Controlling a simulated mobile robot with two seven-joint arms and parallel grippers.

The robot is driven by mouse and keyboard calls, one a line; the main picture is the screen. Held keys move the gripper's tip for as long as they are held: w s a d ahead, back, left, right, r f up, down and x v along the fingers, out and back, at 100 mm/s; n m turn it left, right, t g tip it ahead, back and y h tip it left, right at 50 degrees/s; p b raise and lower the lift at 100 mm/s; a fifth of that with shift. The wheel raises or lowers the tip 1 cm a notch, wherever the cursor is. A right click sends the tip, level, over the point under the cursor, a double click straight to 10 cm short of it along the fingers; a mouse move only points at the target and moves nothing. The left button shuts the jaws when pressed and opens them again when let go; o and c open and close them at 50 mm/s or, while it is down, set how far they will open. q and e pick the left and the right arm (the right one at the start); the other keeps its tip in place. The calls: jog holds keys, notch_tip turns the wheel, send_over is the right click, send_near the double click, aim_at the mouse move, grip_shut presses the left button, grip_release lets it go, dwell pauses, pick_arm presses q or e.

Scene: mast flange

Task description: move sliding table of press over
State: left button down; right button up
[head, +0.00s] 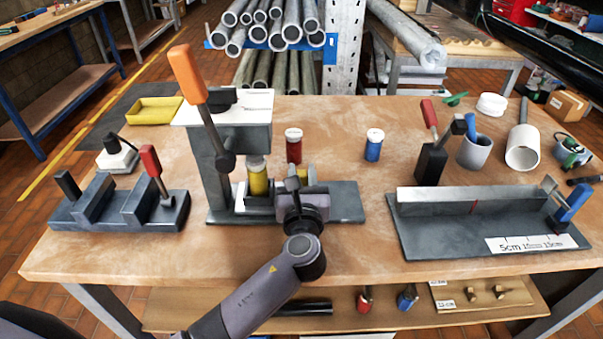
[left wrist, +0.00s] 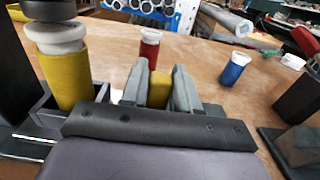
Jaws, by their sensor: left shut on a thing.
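The press (head: 207,165) stands left of centre on the bench, with a raised orange lever (head: 187,75). A yellow cylinder (head: 258,181) stands under its ram; it also shows in the left wrist view (left wrist: 63,80) with a pale top. The cylinder sits in a low grey holder on the press base (head: 348,205), apparently the sliding table (head: 262,211). My left gripper (head: 296,186) is low over the base, right of the cylinder. In the left wrist view its fingers are shut on a yellow block (left wrist: 158,88), apparently the table's handle. My gripper hides part of the table.
A red bottle (head: 294,148) and a blue bottle (head: 374,146) stand behind the press. A dark clamp fixture (head: 90,212) is at left. A plate with a long bar and scale (head: 420,232) is at right. Bare bench lies between press and plate.

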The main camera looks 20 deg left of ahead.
pick_arm(q)
jog(key=shift+a+f, duration=0.2)
jog(key=shift+a, duration=0.1)
jog(key=c, duration=0.9)
grip_release()
jog(key=shift+s+a, duration=0.1)
jog(key=shift+r, duration=0.1)
jog(key=shift+s+d, duration=0.15)
jog(key=shift+d, duration=0.05)
jog(key=v, duration=0.6)
jog(key=shift+s, duration=0.35)
jog(key=shift+s, duration=0.1)
